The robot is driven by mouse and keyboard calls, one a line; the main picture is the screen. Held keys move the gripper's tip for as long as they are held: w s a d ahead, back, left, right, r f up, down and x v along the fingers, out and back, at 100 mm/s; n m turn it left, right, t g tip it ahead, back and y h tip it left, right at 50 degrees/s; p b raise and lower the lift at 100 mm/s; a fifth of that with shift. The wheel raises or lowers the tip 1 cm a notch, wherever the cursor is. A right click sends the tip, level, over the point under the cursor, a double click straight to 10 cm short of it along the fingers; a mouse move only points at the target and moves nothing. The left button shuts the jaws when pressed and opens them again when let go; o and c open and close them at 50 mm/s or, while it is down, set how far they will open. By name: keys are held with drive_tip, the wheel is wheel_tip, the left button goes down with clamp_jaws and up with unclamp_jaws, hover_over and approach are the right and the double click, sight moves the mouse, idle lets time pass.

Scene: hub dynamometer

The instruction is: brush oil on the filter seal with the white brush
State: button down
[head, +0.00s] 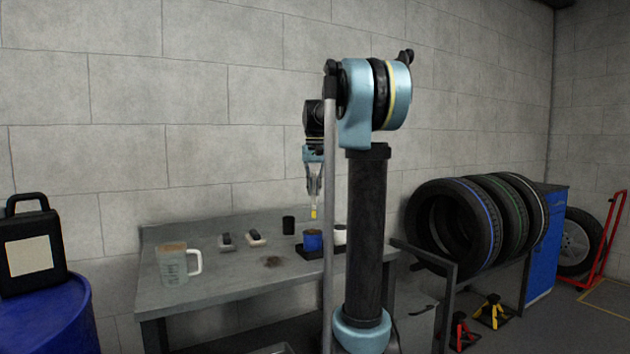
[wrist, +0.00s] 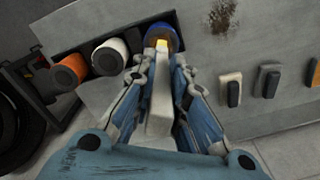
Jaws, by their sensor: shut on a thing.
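My gripper (head: 314,188) is shut on the white brush (wrist: 158,105), which points down with its yellow tip (head: 314,213). In the wrist view the tip overlaps the blue filter (wrist: 162,34); in the head view it is a little above the blue filter (head: 312,241), apart from it. The blue filter stands upright in a dark tray (head: 308,253), its top brownish. A white filter (wrist: 110,57) and an orange one (wrist: 69,73) stand beside it in the wrist view. The seal itself is too small to make out.
A measuring jug (head: 174,266) stands at the bench's front left. A dark stain (head: 272,262) marks the bench. Tyres (head: 452,225) are at right.

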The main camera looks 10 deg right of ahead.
sight(314, 175)
drive_tip(key=shift+r, duration=1.3)
